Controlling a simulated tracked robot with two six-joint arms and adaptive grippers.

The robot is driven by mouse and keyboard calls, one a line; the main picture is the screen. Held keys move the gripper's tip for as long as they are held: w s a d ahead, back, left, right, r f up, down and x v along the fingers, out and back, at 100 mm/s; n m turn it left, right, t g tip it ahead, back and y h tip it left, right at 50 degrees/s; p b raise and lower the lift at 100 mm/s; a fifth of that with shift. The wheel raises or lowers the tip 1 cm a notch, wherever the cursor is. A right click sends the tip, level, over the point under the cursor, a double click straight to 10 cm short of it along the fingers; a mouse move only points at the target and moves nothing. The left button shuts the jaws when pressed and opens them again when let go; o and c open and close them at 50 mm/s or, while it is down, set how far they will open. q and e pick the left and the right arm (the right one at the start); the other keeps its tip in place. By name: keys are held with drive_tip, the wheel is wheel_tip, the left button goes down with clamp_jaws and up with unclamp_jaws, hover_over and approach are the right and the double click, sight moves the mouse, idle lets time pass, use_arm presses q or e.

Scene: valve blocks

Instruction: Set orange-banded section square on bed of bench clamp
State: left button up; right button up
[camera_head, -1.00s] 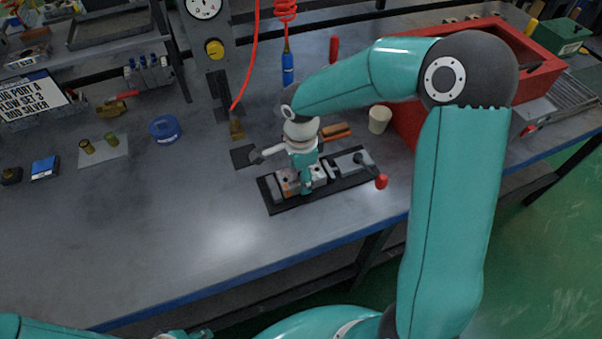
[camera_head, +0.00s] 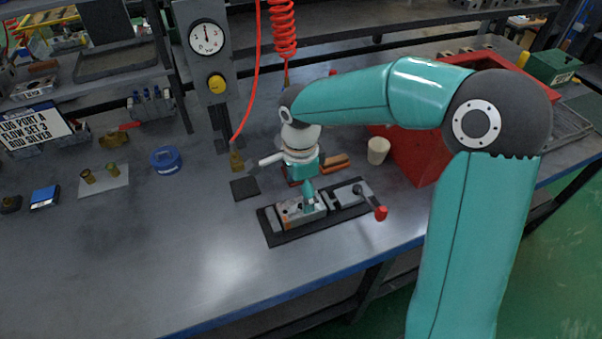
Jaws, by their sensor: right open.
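The bench clamp (camera_head: 272,238) lies on the bench, a dark base with a grey jaw block and a red-knobbed handle (camera_head: 380,212) at its right end. A grey metal section with a bit of orange (camera_head: 288,214) lies on the clamp's bed at the left part. My right gripper (camera_head: 309,209) is open and points down just above the section; its fingers hide part of it. I cannot tell whether the section touches a finger or lies fully square. My left gripper is not in view.
A red crate (camera_head: 411,160) and a cream cup (camera_head: 378,150) stand right of the clamp. A dark square pad (camera_head: 244,188) lies behind it. A blue tape roll (camera_head: 165,159) is farther left. The bench front left is clear.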

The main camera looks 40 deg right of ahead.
sight(300, 206)
drive_tip(key=shift+r, duration=2.7)
